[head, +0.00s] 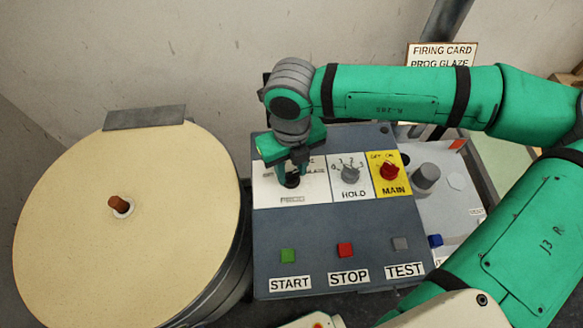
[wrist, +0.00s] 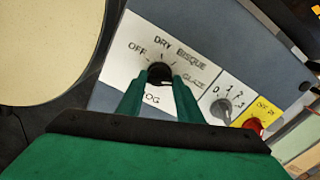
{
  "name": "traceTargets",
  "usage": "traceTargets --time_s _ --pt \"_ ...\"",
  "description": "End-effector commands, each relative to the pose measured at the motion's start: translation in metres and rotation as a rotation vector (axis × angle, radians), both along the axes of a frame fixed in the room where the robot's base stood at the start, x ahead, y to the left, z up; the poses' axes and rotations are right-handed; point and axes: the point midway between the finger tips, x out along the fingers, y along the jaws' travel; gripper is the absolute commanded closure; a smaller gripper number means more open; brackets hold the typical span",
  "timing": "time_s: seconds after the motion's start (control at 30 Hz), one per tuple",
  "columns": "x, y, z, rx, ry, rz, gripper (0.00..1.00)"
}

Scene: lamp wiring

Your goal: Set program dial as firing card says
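The program dial is a round black knob (wrist: 159,72) on a white plate marked OFF, DRY, BISQUE and GLAZE. In the head view, the dial (head: 292,182) sits at the panel's upper left, partly hidden by my gripper (head: 292,173). In the wrist view, the fingers of my gripper (wrist: 160,80) lie close on both sides of the knob and appear shut on it. A short white mark shows on the knob's lower right; I cannot tell for sure which label it points to. The firing card (head: 441,56) on the back wall reads PROG GLAZE; its lower part is behind my arm.
The HOLD knob (head: 350,174) and red MAIN knob (head: 389,171) sit close to the right of the dial. Green START (head: 288,255), red STOP (head: 345,250) and grey TEST (head: 400,243) buttons are lower. A round kiln lid (head: 70,230) fills the left.

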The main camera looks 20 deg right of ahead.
Motion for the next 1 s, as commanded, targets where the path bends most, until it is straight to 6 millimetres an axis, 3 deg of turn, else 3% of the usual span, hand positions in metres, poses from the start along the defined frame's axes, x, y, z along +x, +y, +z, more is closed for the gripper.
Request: traceTargets --time_s 0.03,0.07,0.47,1.0 --pt "-0.001 0.0 0.0 0.0 0.003 -0.001 0.56" --pt "-0.001 0.0 0.0 0.0 0.003 -0.001 0.49" --pt "0.0 0.0 0.006 -0.001 0.001 0.002 0.49" --pt "0.001 0.001 0.094 -0.002 0.001 0.004 0.49"
